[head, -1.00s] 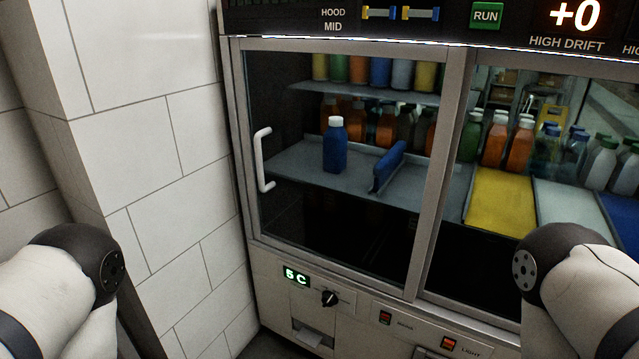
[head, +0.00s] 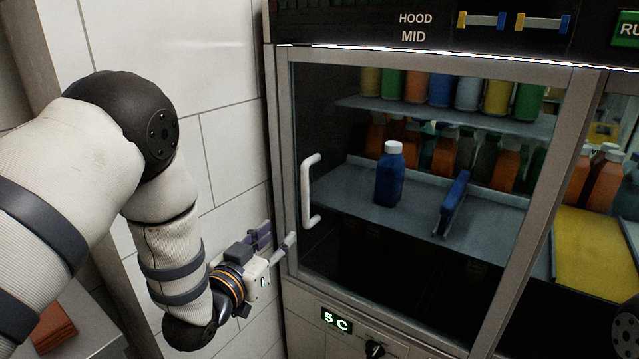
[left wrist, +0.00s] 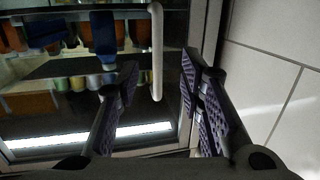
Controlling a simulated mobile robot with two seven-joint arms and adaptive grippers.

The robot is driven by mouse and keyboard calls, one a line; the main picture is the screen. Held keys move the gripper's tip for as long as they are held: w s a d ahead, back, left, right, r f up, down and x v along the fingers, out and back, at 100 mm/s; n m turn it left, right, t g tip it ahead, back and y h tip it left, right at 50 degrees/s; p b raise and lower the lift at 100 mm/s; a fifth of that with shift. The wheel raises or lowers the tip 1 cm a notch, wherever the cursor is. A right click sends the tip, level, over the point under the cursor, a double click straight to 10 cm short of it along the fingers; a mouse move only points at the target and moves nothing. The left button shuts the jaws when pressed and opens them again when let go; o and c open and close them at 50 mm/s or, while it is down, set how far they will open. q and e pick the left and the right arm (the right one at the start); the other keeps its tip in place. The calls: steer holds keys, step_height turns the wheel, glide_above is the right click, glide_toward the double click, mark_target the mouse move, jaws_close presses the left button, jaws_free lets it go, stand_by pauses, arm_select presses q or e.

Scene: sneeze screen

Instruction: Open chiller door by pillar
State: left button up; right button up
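The left chiller door (head: 545,160) is a glass panel in a grey metal frame, beside the white tiled pillar (head: 165,45). It appears closed, its left edge at the cabinet's side post. A white vertical handle (head: 309,190) stands on the door's left side. My left gripper (head: 275,242) is below and left of the handle, near the door frame. In the left wrist view my left gripper (left wrist: 160,78) is open and empty, its padded fingers spread. The handle (left wrist: 157,50) shows ahead, between the finger lines; I see no contact. My right gripper is out of view.
Behind the glass, a blue bottle (head: 390,175) and a blue divider (head: 452,203) stand on a grey shelf. Several coloured bottles fill the rows behind. A control panel with a 5 C display (head: 337,319) is below the door. The pillar closely bounds the left side.

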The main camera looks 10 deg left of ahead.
mark_target(303, 196)
arm_select(q)
steer(key=shift+t, duration=0.5)
steer(key=w+r, duration=0.1)
steer(key=w, duration=0.3)
steer(key=w+d+b, duration=0.1)
steer(key=w, duration=0.3)
steer(key=w+d+r+b, duration=0.1)
steer(key=w, duration=0.3)
steer(key=shift+w+d+r, duration=0.15)
steer(key=shift+w+r, duration=0.3)
steer(key=shift+w, duration=0.25)
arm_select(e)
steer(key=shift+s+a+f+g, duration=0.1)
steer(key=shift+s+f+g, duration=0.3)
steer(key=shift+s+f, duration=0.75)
arm_select(q)
jaws_close()
